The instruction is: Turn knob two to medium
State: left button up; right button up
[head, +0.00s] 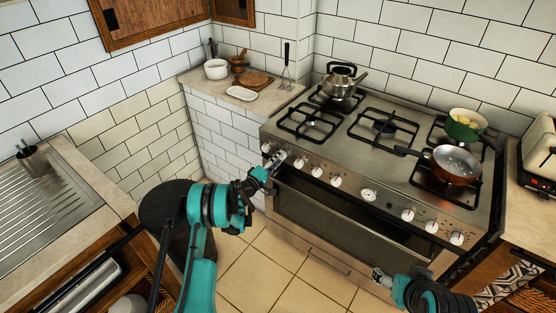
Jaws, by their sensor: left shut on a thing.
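The stove (395,150) has a row of white knobs along its front panel. The leftmost knob (266,147) shows left of my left gripper. My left gripper (278,160) is at the panel, shut on the second knob from the left, which it mostly hides. The knob's pointer setting cannot be read. The third knob (298,164) and fourth knob (317,171) are just to the right and clear of it. My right gripper (381,278) is low in front of the oven, away from the knobs; its fingers are too small to judge.
A kettle (341,86), a red pan (456,164) and a green pot (465,125) stand on the burners. The oven handle (345,208) runs below the knobs. A dark bin (160,210) stands left of the stove. A toaster (540,155) is at right.

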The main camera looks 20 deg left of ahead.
pick_arm(q)
jog(key=shift+d+n+y, duration=0.1)
jog(key=shift+n+y, duration=0.2)
jog(key=shift+n, duration=4.2)
jog(key=o, duration=1.2)
jog(key=v, duration=0.7)
jog(key=shift+s, duration=0.3)
jog(key=shift+f, duration=0.1)
